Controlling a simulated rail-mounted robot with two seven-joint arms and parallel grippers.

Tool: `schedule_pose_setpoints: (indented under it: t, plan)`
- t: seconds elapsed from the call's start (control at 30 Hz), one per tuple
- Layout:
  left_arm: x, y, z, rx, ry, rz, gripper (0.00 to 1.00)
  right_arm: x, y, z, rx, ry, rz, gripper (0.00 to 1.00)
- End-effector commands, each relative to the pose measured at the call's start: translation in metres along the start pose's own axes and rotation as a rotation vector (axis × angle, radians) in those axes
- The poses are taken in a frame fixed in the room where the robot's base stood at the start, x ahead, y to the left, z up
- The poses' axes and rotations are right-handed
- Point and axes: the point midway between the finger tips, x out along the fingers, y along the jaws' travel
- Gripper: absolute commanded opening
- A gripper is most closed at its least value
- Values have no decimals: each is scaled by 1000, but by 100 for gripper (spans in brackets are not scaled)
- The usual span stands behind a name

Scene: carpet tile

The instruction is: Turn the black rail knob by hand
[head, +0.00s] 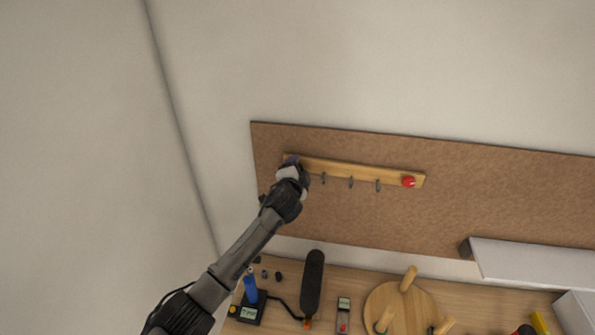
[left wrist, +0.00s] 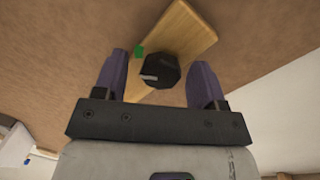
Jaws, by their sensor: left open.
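The black rail knob (left wrist: 160,70) shows in the left wrist view, with a light pointer mark on its face. It sits on the wooden rail (left wrist: 187,30), which is fixed to the brown board and also shows in the head view (head: 345,168). My left gripper (left wrist: 163,75) is open, with one purple finger on each side of the knob and visible gaps between. In the head view my left gripper (head: 290,163) is at the rail's left end and hides the knob there. My right gripper is in neither view.
The rail carries several hooks (head: 351,182) and a red knob (head: 408,182) at its right end. A small green mark (left wrist: 140,51) is beside the black knob. A shelf (head: 535,262) juts out at right.

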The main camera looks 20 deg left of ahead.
Motion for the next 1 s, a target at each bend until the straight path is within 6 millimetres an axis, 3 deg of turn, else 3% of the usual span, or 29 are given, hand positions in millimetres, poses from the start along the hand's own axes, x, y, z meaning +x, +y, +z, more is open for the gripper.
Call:
schedule_pose_setpoints:
  t: [0.37, 1.0]
  plan:
    - [-12, 0, 1, -1, 1, -2, 65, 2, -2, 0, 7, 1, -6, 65]
    - [-109, 2, 1, 0, 2, -1, 65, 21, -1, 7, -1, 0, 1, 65]
